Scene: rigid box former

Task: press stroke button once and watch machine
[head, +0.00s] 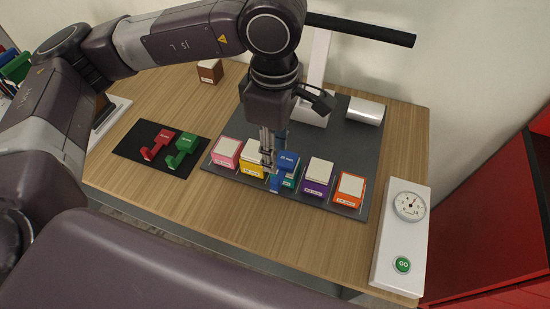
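The stroke button appears to be the green round GO button (402,265) on a white panel (391,245) at the table's right edge. A round dial gauge (409,206) with a needle sits above it on the panel. The machine has a dark grey base plate (345,143) with a row of coloured boxes along its front. A blue piece with a mm label (287,159) stands over a teal box in the middle. My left gripper (267,158) points down just beside the blue piece, away from the button; whether it touches or grips it is unclear. My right gripper is not visible.
A black mat (133,150) at left holds a red piece (160,142) and a green piece (184,147). A pink box (227,151), yellow box (252,152), purple box (318,174) and orange box (349,189) flank the middle. A white post carries a black bar behind.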

